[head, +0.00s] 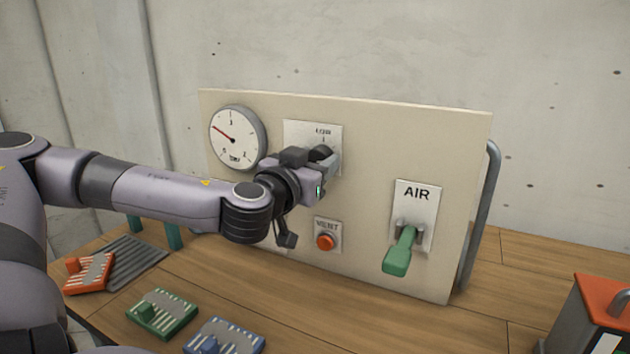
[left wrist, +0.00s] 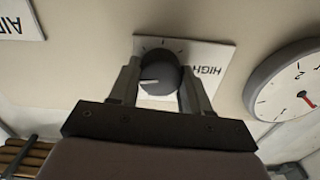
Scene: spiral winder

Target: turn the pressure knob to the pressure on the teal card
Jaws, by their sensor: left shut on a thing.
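The dark round pressure knob (left wrist: 160,74) shows in the left wrist view, with a white pointer line on its face. My left gripper (left wrist: 156,84) is shut on the knob, one finger on each side. In the head view my left gripper (head: 322,160) hides most of the knob. The round gauge (head: 232,138) is left of the plate; its red needle points up and left. I cannot make out a teal card.
Red (head: 90,272), green (head: 162,313) and blue (head: 225,338) blocks lie on the wooden table. A red-topped box (head: 600,300) stands at right.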

